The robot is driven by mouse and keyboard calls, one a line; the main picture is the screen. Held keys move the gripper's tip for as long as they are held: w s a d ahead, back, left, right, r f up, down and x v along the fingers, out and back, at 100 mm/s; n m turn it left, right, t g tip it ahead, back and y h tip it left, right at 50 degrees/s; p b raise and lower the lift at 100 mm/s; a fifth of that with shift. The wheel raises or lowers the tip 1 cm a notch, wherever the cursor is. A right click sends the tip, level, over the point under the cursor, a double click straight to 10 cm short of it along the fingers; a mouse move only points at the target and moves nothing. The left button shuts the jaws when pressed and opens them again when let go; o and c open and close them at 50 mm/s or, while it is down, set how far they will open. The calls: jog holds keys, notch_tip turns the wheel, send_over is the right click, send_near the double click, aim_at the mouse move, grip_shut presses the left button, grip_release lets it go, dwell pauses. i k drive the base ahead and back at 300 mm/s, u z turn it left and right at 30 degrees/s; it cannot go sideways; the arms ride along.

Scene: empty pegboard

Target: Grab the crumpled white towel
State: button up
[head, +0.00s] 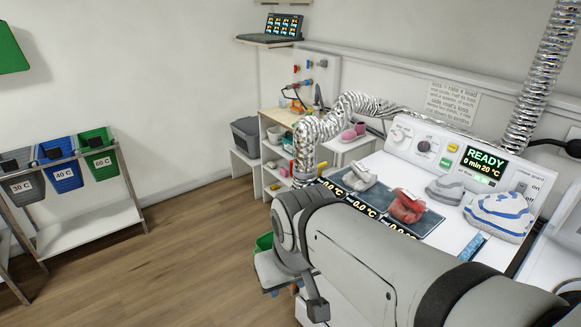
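A crumpled whitish cloth lump (360,177) lies on a dark panel with temperature readouts, on top of the white machine. A larger crumpled white cloth with blue stripes (500,213) lies further right on the machine top. I cannot tell for certain which of the two is the towel. My arm crosses the front of the picture. The end of my gripper (316,303) seems to show low in the middle, in front of the machine and apart from both cloths. Its fingers are not clear enough to tell whether they are open or shut.
A crumpled red cloth (407,208) and a grey one (445,189) lie between the two whitish cloths. The control panel reading READY (486,162) rises behind them. A silver duct (305,150) stands close to my arm. Colored bins (65,178) hang at left; the floor there is clear.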

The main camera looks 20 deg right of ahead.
aim_at(359, 179)
jog(key=u, duration=1.15)
jog(key=i, duration=2.1)
jog(key=z, duration=3.55)
jog(key=i, duration=1.05)
jog(key=z, duration=0.05)
